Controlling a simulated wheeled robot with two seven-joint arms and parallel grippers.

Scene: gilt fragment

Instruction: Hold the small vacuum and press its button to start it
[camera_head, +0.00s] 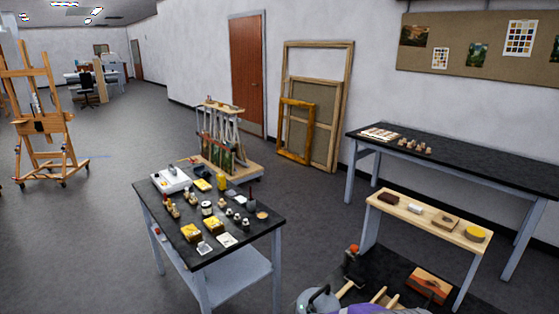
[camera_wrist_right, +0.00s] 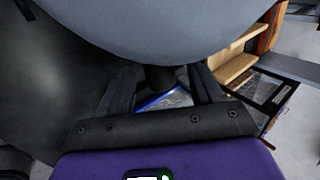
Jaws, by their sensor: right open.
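A rounded grey-blue body (camera_head: 320,299), which looks like the small vacuum, shows at the bottom edge of the head view, with a dark curved part on top. Its lower part is cut off, and I cannot make out its button. In the right wrist view a large smooth grey-blue surface (camera_wrist_right: 165,28), probably the same vacuum, fills the top close to my right gripper (camera_wrist_right: 161,78). The gripper's dark fingers stand apart, with a dark stub of that body between them. Whether they touch it I cannot tell. My left gripper is not in view.
A dark worktop (camera_head: 375,267) in front carries a painted box (camera_head: 429,285) and wooden pieces. A wooden shelf (camera_head: 470,222) stands over it. A black-topped table (camera_head: 262,234) with jars and sponges stands to the left. A long table (camera_head: 480,172) runs behind right. Open floor lies far left.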

